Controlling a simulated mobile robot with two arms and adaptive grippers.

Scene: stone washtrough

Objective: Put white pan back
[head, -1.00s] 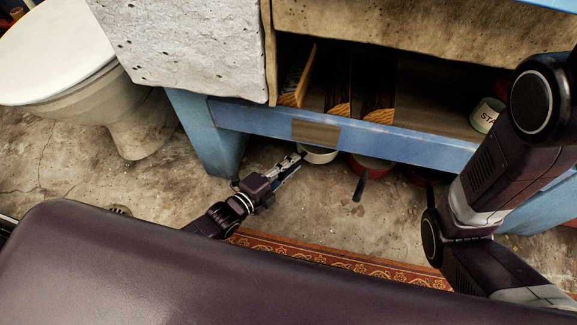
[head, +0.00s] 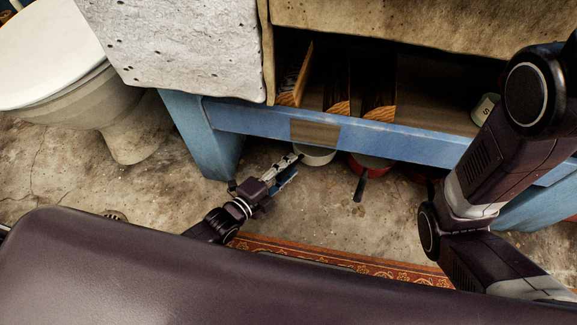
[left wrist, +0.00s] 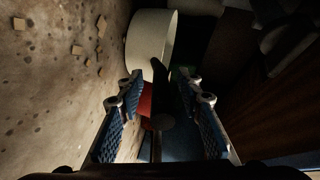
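The white pan (head: 316,156) sits on the floor under the blue frame of the trough. Only its front side shows in the head view. In the left wrist view the pan (left wrist: 148,38) stands ahead of the fingers, with a dark handle (left wrist: 158,76) pointing back towards me. My left gripper (head: 292,166) is low over the floor, just left of and in front of the pan. In the left wrist view its blue-padded fingers (left wrist: 164,96) are wide apart, with the handle between them and no clear contact. My right gripper is out of view.
A red pan (head: 368,160) with a dark handle (head: 359,188) stands right of the white pan. The blue frame (head: 400,145) hangs low above both. A shelf with wooden dividers is above. A patterned rug (head: 330,258) lies in front; a toilet (head: 60,70) stands left.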

